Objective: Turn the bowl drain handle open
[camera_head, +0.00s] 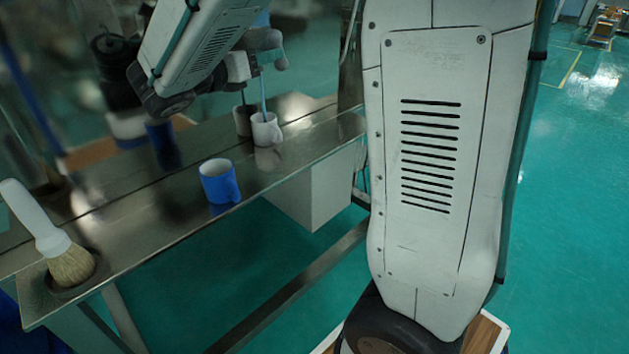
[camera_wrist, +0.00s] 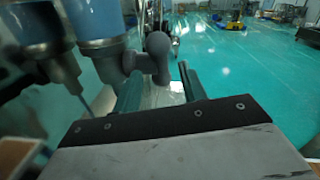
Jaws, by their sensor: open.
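The grey drain handle (camera_wrist: 158,55) shows in the wrist view. It is a rounded lever on a valve body beneath blue piping (camera_wrist: 95,22), and its lower end hangs between my fingertips in the picture. My gripper (camera_wrist: 160,88) is open, with one teal finger on each side of the handle's end. I cannot tell whether either finger touches it. In the head view the handle (camera_head: 268,40) is small and dark, just right of my gripper (camera_head: 262,62). My arm hides the bowl and part of the valve.
Below the handle runs a metal bench (camera_head: 190,180). On it stand a white mug (camera_head: 266,130) under a thin blue pipe (camera_head: 263,93), a blue mug (camera_head: 219,182) nearer, and a brush (camera_head: 60,250) at the left end. Green floor (camera_head: 570,180) is open to the right.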

